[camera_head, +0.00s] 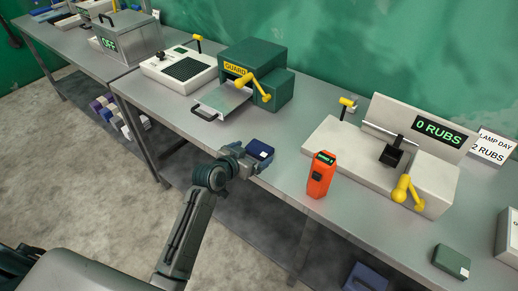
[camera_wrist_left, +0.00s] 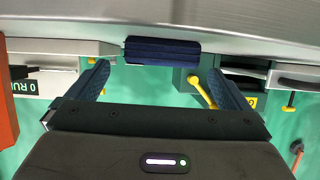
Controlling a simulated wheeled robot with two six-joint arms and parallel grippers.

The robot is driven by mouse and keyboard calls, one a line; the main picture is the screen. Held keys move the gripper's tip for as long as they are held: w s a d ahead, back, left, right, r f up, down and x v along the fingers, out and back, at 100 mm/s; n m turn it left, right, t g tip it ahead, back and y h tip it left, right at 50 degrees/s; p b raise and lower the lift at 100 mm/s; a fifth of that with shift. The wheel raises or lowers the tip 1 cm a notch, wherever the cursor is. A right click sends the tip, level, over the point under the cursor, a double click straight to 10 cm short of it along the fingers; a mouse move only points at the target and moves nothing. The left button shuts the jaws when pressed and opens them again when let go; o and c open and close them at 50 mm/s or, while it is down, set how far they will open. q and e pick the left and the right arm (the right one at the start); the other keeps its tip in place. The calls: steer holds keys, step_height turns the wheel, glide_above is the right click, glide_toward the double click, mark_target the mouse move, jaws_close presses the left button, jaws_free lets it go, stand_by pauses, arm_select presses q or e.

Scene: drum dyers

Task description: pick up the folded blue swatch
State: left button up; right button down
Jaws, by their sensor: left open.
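The folded blue swatch (camera_head: 260,149) is a small dark blue block with a white tag, at the front edge of the grey table (camera_head: 283,187). In the left wrist view the swatch (camera_wrist_left: 162,50) lies just ahead of the fingertips, roughly centred between them. My left gripper (camera_head: 246,160) is open and empty, right beside the swatch on its near side. My right gripper is not in view.
An orange handheld device (camera_head: 320,175) stands right of the swatch. Behind it is a green guarded machine (camera_head: 270,70) with a yellow lever and a pulled-out tray (camera_head: 222,99). A white rub tester (camera_head: 345,150) stands right. A green folded block (camera_head: 451,262) lies at the front right.

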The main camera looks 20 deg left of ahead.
mark_target(256, 151)
arm_select(q)
steer(key=p+x, duration=0.1)
steer(key=x, duration=0.3)
steer(key=shift+a+f+p, duration=0.1)
steer(key=shift+f+p, duration=0.05)
steer(key=shift+p, duration=0.2)
steer(key=shift+w+f, duration=0.2)
steer(key=shift+w, duration=0.15)
steer(key=c, duration=1)
